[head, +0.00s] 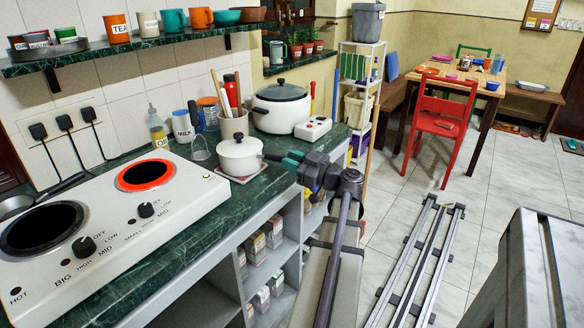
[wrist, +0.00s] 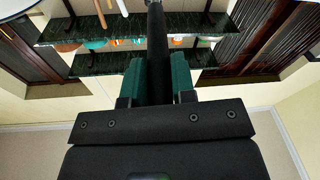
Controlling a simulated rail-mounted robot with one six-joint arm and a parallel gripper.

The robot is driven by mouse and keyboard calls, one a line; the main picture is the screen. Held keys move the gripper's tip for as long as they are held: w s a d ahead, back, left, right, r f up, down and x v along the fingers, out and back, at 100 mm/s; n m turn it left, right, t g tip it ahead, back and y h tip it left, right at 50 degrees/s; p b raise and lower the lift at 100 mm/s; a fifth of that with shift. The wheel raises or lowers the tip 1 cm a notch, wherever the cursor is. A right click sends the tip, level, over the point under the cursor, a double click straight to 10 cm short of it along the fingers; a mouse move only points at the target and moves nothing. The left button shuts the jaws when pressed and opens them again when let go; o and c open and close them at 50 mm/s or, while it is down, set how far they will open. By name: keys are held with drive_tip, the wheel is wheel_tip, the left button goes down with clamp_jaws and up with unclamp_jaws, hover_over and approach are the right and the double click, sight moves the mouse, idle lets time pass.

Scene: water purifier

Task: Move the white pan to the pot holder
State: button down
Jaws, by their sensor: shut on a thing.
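The white pan (head: 238,156) with its lid is upright over the flat pot holder (head: 255,173) on the green counter, right of the stove. It appears to rest on the holder, though a small gap cannot be ruled out. My gripper (head: 287,161) is to the right of the pan, shut on its dark handle. In the wrist view, the green fingers (wrist: 155,82) close on both sides of the black handle (wrist: 156,50). The holder is mostly hidden under the pan.
A white two-burner stove (head: 120,210) fills the left counter; its small burner glows red. A large white cooker (head: 281,107), a utensil crock (head: 234,124) and a milk canister (head: 183,126) stand behind the pan. A shelf (head: 130,45) hangs above.

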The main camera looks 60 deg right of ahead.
drive_tip(key=c, duration=0.9)
unclamp_jaws()
drive_tip(key=shift+c, duration=0.2)
drive_tip(key=s+f+b, duration=0.1)
drive_tip(key=s, duration=1.1)
drive_tip(key=shift+d+f, duration=0.2)
drive_tip(key=shift+d, duration=0.1)
drive_tip(key=shift+w, duration=0.1)
